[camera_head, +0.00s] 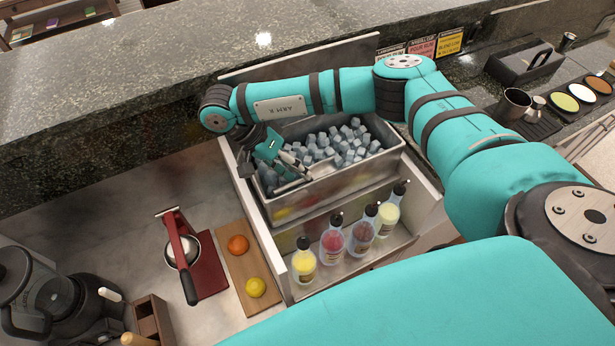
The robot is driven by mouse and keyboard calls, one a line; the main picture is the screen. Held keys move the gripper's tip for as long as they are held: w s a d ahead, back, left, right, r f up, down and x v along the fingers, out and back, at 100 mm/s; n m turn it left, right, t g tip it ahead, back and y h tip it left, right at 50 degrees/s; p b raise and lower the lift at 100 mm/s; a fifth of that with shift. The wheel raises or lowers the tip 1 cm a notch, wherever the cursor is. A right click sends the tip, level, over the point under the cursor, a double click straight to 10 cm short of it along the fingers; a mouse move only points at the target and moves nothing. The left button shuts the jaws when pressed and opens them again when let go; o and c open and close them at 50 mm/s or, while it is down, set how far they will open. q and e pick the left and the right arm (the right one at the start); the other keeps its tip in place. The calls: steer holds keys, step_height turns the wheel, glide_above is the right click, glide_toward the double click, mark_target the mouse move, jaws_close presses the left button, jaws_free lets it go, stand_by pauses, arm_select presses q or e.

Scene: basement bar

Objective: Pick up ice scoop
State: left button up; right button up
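My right arm reaches over from the right, and my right gripper (285,166) points down at the left end of a steel ice bin (330,190). The bin is filled with pale ice cubes (345,140). A grey metal piece that looks like the ice scoop (292,186) lies low in the left part of the bin, right at the fingers. The gripper covers part of it. I cannot tell whether the fingers are closed on it or only beside it. My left gripper is not in view.
Several pour bottles (332,243) stand in a row in front of the bin. A cutting board (240,268) with an orange and a lemon, and a red-handled press (178,250), lie to the left. A raised stone ledge (130,100) runs behind.

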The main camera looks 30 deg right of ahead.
steer(key=shift+x, duration=1.35)
jaws_close()
steer(key=shift+r, duration=0.1)
step_height(320, 180, up, 10)
